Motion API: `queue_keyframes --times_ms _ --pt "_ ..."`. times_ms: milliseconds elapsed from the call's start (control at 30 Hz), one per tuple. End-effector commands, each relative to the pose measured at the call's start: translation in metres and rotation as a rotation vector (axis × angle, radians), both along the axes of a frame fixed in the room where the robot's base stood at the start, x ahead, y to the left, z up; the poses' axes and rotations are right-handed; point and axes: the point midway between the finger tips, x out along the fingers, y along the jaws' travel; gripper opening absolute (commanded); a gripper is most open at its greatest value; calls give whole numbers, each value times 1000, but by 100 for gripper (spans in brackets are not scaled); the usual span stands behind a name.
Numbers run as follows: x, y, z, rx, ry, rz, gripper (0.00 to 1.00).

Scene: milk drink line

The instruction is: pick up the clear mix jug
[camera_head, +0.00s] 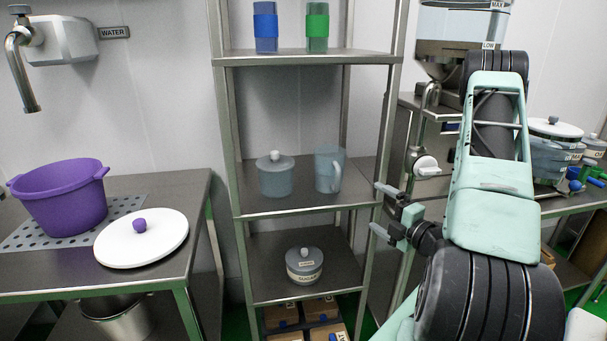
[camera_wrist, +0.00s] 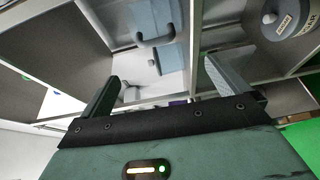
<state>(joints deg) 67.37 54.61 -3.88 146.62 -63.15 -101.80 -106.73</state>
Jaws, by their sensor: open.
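The clear mix jug (camera_head: 325,170) stands upright on the middle shelf of the metal rack, a bluish see-through vessel with its handle on the right. In the wrist view the jug (camera_wrist: 150,14) is at the top centre, partly cut off by the frame edge, with its handle below it. My gripper (camera_head: 381,211) is open and empty at the rack's right front post, to the right of the jug and a little lower. Its two fingers (camera_wrist: 162,80) are spread apart in the wrist view, touching nothing that I can see.
A lidded clear jar (camera_head: 275,176) stands left of the jug. A labelled jar (camera_head: 304,267) sits on the shelf below. Blue (camera_head: 265,27) and green (camera_head: 317,27) banded containers are on the upper shelf. The rack's right post (camera_head: 381,130) stands near my gripper.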

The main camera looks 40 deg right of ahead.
Motion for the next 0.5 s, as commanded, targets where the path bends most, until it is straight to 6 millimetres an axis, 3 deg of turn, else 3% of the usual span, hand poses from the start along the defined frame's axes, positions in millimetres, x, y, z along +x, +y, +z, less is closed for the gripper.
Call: queue_keyframes --times_ms 100,267,500 --pt "-2 -4 -1 -15 -19 -14 100" --pt "17 -7 -4 -19 -20 -11 100" --pt "65 -14 5 -13 -18 -10 100"
